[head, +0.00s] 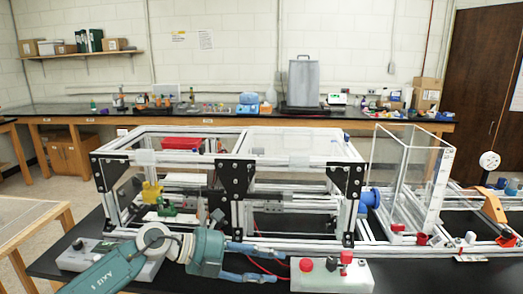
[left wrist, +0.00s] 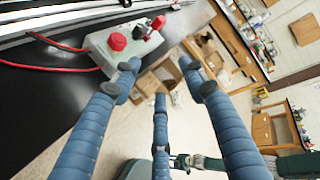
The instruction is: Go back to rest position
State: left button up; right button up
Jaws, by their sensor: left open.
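My left gripper (head: 280,265) is low in the middle of the head view, above the front part of the black bench. Its blue fingers point right, spread apart with nothing between them. In the left wrist view the ribbed blue fingers (left wrist: 160,78) also stand apart and empty. The left arm reaches in from the bottom left of the head view. A control box (head: 332,276) with red buttons sits just right of the fingertips, and it shows beyond them in the left wrist view (left wrist: 122,47). I do not see my right gripper.
The extrusion frame (head: 237,183) stands right behind the left gripper. A grey box (head: 88,254) with a knob is beside the arm. A clear-walled enclosure (head: 411,178) stands at the right. A red cable (left wrist: 48,66) runs to the control box. Open floor (left wrist: 105,145) shows beyond the bench edge.

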pick_arm(q)
notch_tip(320, 180, up, 10)
jog(key=d+n+t+h, duration=0.2)
jog(key=n+t+h, duration=0.2)
jog(key=n+t, duration=0.65)
jog(key=a+f+n+t+y, duration=0.2)
jog(key=a+f+n+y, duration=0.2)
jog(key=a+n+y, duration=0.35)
jog(key=a+f+n+t+y, duration=0.3)
jog(key=a+f+n+y, duration=0.3)
jog(key=n, duration=0.3)
jog(key=s+a+f+n+g+y, duration=0.3)
jog(key=s+a+f+n+g, duration=0.15)
jog(key=a+f, duration=0.3)
jog(key=s+a+f+n+g, duration=0.15)
jog(key=s+f+g, duration=0.35)
jog(key=s+f, duration=0.7)
jog(key=s+a+f+n+g, duration=0.15)
jog(key=s+f+g, duration=0.35)
jog(key=s, duration=1.2)
notch_tip(320, 180, down, 28)
jog(key=s+g, duration=0.2)
jog(key=s, duration=0.1)
jog(key=s+a+f+g, duration=0.1)
jog(key=s+a+f, duration=0.1)
jog(key=s+f, duration=1.2)
jog(key=shift+s+a+f, duration=0.35)
jog(key=shift+s+f, duration=0.05)
jog(key=shift+s, duration=0.6)
